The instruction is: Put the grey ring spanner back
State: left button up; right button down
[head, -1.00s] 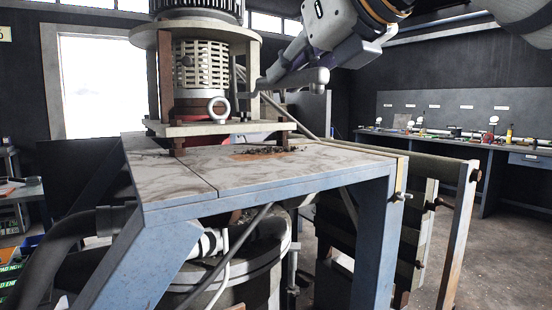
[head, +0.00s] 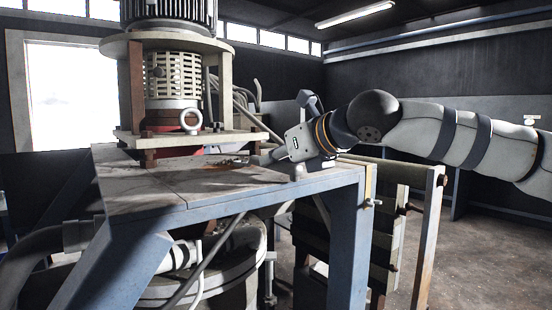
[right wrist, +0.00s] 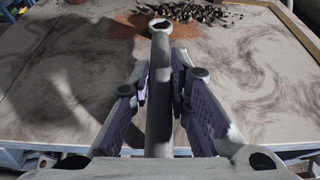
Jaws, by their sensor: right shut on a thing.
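The grey ring spanner (right wrist: 159,70) is in my right gripper (right wrist: 161,85), its shaft between the two purple-padded fingers. Its ring end points away from me, over the tabletop, near a rust-brown patch. In the head view my right gripper (head: 272,157) is low over the right part of the tabletop of the blue-framed stand, beside the motor unit. The spanner is small and hard to make out there. I cannot tell whether it touches the surface. My left gripper is not in view.
The motor unit (head: 172,80) stands on a plate on posts over the blue-framed stand (head: 240,200). An eyebolt (head: 190,121) sticks out at its front. Dark loose bits (right wrist: 205,12) lie beyond the spanner's ring. The tabletop nearer me is mostly clear.

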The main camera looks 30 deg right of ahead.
jog(key=shift+f, duration=0.1)
jog(key=c, duration=1.5)
grip_release()
jog(key=shift+r, duration=0.25)
jog(key=v, duration=1.2)
jog(key=shift+a, duration=0.1)
